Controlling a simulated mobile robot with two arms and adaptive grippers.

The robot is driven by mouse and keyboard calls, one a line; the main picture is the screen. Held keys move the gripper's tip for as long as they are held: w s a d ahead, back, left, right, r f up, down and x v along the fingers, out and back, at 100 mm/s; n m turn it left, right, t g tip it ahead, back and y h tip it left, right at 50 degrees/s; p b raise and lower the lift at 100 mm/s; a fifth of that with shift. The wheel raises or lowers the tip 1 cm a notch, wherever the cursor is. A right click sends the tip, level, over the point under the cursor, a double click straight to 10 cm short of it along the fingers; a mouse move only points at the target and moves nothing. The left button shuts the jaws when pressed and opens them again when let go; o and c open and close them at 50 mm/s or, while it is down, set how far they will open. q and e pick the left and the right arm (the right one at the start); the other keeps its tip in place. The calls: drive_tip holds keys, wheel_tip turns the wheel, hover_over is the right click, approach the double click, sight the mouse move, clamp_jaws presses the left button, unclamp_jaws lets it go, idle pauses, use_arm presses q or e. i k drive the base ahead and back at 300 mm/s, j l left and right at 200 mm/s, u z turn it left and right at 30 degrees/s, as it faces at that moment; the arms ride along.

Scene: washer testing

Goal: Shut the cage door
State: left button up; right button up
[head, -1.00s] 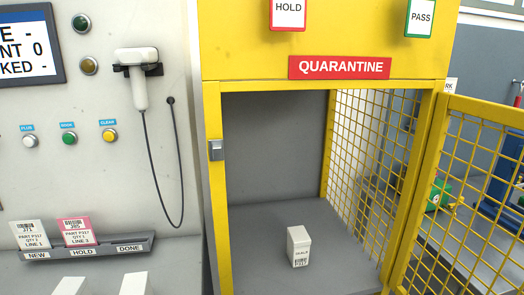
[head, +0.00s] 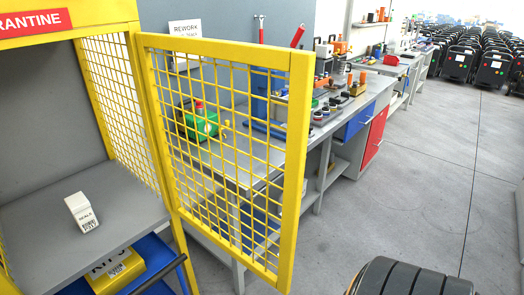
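The cage door (head: 297,150) is a yellow frame with yellow wire mesh. It stands wide open, swung out to the right from its hinge side on the yellow quarantine cage (head: 120,27). The cage's front opening is uncovered at the left of the head view. A small white box (head: 82,212) with a barcode label sits on the grey cage shelf (head: 130,207). Neither of my grippers can be made out in the head view, and nothing is seen touching the door.
Behind the door a grey workbench (head: 228,165) holds a green device (head: 200,124) and several tools. Below the cage shelf is a blue container (head: 150,262) with a yellow box (head: 115,270).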

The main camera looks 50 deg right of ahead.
sight(296, 111)
drive_tip(key=k+l+u, duration=0.1)
drive_tip(key=l, duration=0.3)
drive_tip(key=k+l, duration=0.1)
drive_tip(key=l, duration=0.3)
drive_tip(key=l+u, duration=0.15)
drive_tip(key=l, duration=0.2)
drive_tip(key=k+l, duration=0.2)
drive_tip(key=l, duration=0.2)
drive_tip(key=i+l+u, duration=0.1)
drive_tip(key=i+l, duration=0.25)
drive_tip(key=l, duration=0.3)
drive_tip(key=i+l+u, duration=0.15)
drive_tip(key=l, duration=0.15)
